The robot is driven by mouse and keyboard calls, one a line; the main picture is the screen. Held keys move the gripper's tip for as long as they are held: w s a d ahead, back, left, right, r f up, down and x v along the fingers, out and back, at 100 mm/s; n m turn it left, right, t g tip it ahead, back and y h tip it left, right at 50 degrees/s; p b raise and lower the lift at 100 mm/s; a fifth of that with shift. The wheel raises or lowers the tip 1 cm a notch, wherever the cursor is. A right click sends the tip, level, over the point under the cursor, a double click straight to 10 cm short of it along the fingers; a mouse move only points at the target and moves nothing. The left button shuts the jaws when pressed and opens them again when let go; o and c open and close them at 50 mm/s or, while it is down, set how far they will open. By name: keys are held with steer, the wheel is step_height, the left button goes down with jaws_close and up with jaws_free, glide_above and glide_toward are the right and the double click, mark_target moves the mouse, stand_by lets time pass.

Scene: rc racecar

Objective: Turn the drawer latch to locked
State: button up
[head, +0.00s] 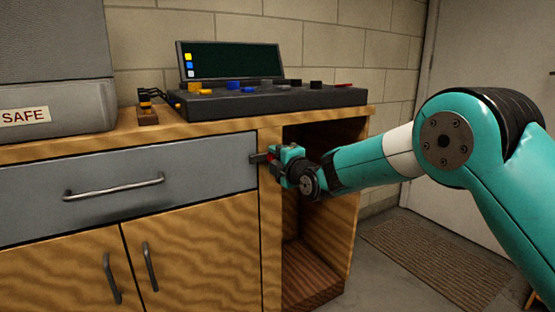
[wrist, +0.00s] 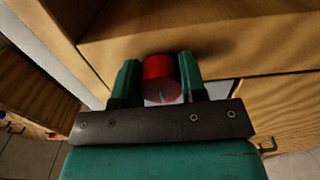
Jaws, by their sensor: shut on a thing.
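The drawer (head: 110,192) is grey with a bar handle and looks closed in the cabinet front. At its right end a dark latch bar (head: 258,159) sits by the wooden post. My gripper (head: 277,159) is at that post, to the right of the drawer. In the wrist view a red round knob (wrist: 159,76) sits between the two green fingers of my gripper (wrist: 158,80), which are shut on it. A small light mark shows on the knob's face. In the head view my gripper hides most of the knob, and I cannot tell the latch's exact turn.
A control console (head: 270,103) with coloured knobs and a screen stands on the wooden bench top. An open cubby (head: 313,262) lies right of the post, below my arm. A grey box labelled SAFE (head: 55,112) is at left. A floor mat (head: 435,262) lies at right.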

steer(key=o, duration=0.9)
steer(key=v, duration=1.7)
steer(key=shift+s+d, duration=0.15)
steer(key=shift+d, duration=0.05)
